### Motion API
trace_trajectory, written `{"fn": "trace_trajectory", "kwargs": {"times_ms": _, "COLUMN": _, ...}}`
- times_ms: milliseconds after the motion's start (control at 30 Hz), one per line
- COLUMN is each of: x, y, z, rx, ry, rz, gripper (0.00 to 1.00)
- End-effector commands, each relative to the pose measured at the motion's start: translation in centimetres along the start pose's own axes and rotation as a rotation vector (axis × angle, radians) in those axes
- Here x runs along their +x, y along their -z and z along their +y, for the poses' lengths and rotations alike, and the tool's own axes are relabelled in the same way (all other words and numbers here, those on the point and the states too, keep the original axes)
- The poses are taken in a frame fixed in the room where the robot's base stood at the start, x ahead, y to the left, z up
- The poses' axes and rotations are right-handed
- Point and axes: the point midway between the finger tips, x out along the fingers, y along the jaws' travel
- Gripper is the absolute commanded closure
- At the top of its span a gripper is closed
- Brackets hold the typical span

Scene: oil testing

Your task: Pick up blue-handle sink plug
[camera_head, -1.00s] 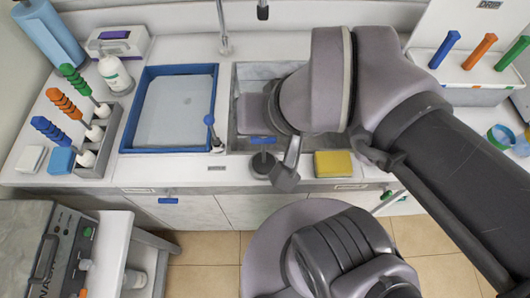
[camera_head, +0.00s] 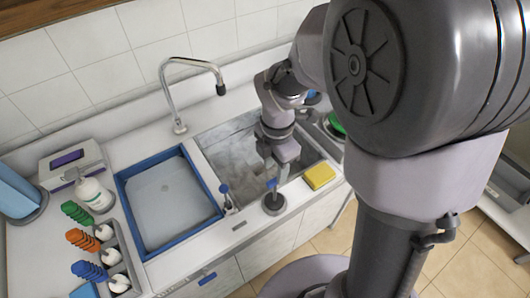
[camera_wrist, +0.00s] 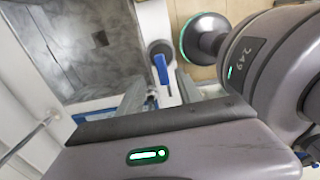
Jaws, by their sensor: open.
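The sink plug (camera_head: 273,206) is a dark round disc with an upright blue handle (camera_head: 271,185). It stands on the counter's front strip, just in front of the sink. In the wrist view the blue handle (camera_wrist: 161,70) rises from the dark disc near top centre. My gripper (camera_head: 278,174) points down close above and behind the plug in the head view. It is open, and its fingers (camera_wrist: 158,90) in the wrist view lie to either side of the handle's line. No contact with the handle is visible.
A yellow sponge (camera_head: 319,176) lies right of the plug. The sink basin (camera_head: 225,148) is behind it, with a tall faucet (camera_head: 178,98) farther back. A small blue-topped lever (camera_head: 225,192) stands to the left, beside a blue-rimmed tray (camera_head: 150,253).

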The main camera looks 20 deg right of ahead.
Motion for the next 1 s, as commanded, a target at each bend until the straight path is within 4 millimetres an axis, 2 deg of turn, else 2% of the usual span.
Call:
{"fn": "trace_trajectory", "kwargs": {"times_ms": 33, "x": 1.9, "y": 0.0, "z": -0.1, "rx": 0.000, "ry": 0.003, "rz": 0.001, "gripper": 0.58}}
{"fn": "trace_trajectory", "kwargs": {"times_ms": 100, "x": 3.4, "y": 0.0, "z": -0.1, "rx": 0.001, "ry": 0.002, "rz": 0.001, "gripper": 0.58}}
{"fn": "trace_trajectory", "kwargs": {"times_ms": 267, "x": 5.1, "y": 0.0, "z": -0.1, "rx": 0.002, "ry": 0.000, "rz": 0.000, "gripper": 0.58}}
{"fn": "trace_trajectory", "kwargs": {"times_ms": 400, "x": 8.2, "y": -0.2, "z": -0.4, "rx": 0.004, "ry": 0.002, "rz": 0.001, "gripper": 0.58}}
{"fn": "trace_trajectory", "kwargs": {"times_ms": 500, "x": 9.6, "y": -0.3, "z": -0.3, "rx": 0.003, "ry": 0.001, "rz": 0.001, "gripper": 0.58}}
{"fn": "trace_trajectory", "kwargs": {"times_ms": 767, "x": 9.8, "y": -0.3, "z": -0.3, "rx": 0.003, "ry": -0.002, "rz": 0.000, "gripper": 0.58}}
{"fn": "trace_trajectory", "kwargs": {"times_ms": 1000, "x": 9.8, "y": -0.3, "z": -0.3, "rx": 0.003, "ry": -0.002, "rz": 0.000, "gripper": 1.00}}
